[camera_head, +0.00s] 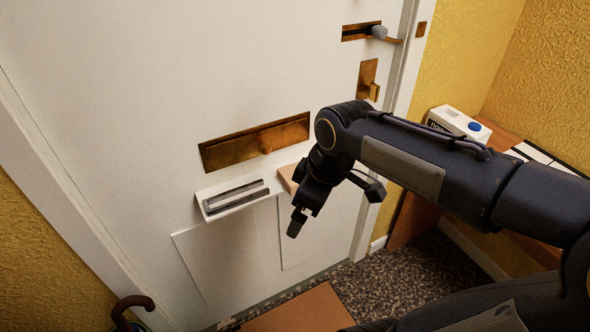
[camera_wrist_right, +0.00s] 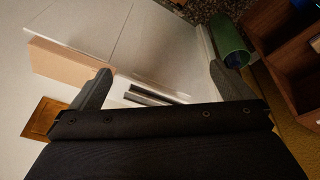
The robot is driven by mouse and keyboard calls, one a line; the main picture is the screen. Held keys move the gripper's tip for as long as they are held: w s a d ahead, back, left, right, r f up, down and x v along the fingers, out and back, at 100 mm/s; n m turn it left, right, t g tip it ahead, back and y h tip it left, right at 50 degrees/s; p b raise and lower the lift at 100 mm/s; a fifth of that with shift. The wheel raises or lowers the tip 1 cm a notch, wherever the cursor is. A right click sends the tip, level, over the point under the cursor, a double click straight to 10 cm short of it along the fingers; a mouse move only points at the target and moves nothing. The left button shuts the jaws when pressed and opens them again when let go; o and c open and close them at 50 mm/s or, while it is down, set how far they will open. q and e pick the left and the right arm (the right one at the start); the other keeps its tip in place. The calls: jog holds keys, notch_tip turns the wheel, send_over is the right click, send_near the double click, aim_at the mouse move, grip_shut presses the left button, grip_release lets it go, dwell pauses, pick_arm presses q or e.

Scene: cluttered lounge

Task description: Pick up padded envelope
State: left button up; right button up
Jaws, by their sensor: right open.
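A tan, thick rectangular piece (camera_head: 288,178) shows against the white door in the head view, partly hidden behind my right gripper. It looks like the padded envelope, but I cannot be sure. In the right wrist view the tan piece (camera_wrist_right: 72,62) lies to the left of the fingers, apart from the gap between them. My right gripper (camera_head: 335,208) is open and empty, close to the door; its two fingers also show spread in the wrist view (camera_wrist_right: 160,82). My left gripper is not in view.
A white slotted frame (camera_head: 232,198) and a brass plate (camera_head: 255,143) are on the door. A flat brown surface (camera_head: 300,310) lies low in front. A carton (camera_head: 460,123) stands on a wooden shelf at right. A green cylinder (camera_wrist_right: 230,42) shows beyond a finger.

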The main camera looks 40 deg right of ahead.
jog(key=w+d+n+g+p, duration=0.1)
jog(key=w+d+n, duration=0.2)
jog(key=w+d, duration=0.1)
jog(key=w+d+n+g+p, duration=0.1)
jog(key=w+d+n, duration=0.3)
jog(key=w, duration=0.2)
jog(key=w+d+n+g+p, duration=0.1)
jog(key=w+d+n+p, duration=0.1)
jog(key=w+d, duration=0.3)
jog(key=shift+w+d+f+n+h, duration=0.1)
jog(key=shift+w+f+n+h, duration=0.25)
jog(key=shift+n, duration=0.35)
jog(key=shift+w+d+f, duration=0.15)
jog(key=shift+d+f, duration=0.1)
jog(key=f, duration=0.7)
jog(key=shift+a+f+b, duration=0.3)
jog(key=shift+b, duration=0.05)
jog(key=shift+c, duration=0.3)
jog(key=c, duration=1)
jog(key=shift+c, duration=0.2)
jog(key=shift+r, duration=0.2)
